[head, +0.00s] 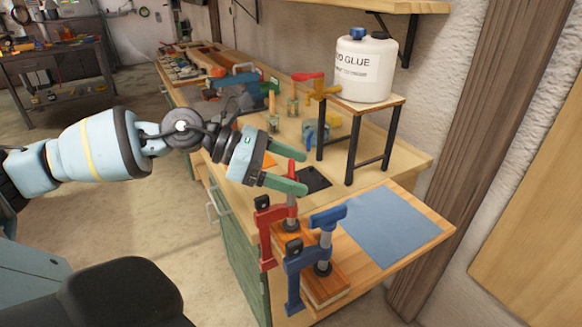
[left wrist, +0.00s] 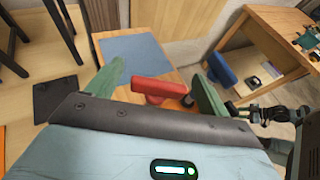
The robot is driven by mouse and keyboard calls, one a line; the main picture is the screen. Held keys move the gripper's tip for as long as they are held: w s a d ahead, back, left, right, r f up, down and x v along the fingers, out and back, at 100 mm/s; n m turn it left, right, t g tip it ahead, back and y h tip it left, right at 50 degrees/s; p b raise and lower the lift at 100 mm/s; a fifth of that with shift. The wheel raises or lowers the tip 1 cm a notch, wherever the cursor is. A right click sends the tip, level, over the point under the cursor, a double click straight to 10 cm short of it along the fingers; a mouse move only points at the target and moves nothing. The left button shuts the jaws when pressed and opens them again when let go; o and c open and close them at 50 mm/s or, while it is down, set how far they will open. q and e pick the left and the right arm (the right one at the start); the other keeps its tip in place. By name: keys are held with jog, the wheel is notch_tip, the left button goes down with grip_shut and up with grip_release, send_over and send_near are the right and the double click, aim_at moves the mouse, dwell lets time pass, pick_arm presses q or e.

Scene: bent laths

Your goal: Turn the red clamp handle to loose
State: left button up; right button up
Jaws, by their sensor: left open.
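The red clamp (head: 266,232) stands at the near edge of the bench, gripping a wooden piece. Its red handle (head: 292,180) stands near my left gripper's fingertips. My left gripper (head: 306,173) is open with green fingers and reaches in from the left just above the clamp. In the left wrist view, the red handle (left wrist: 152,87) lies between the two spread fingers, nearer the right one. I cannot tell whether either finger touches it. My right gripper is not in view.
A blue clamp (head: 308,260) stands right beside the red one; its blue handle (left wrist: 221,69) shows past the right finger. A blue mat (head: 388,226) lies to the right. A glue jug (head: 362,68) sits on a small stand behind, with a red-handled tap (head: 308,76).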

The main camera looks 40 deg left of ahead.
pick_arm(q)
jog(key=c, duration=1)
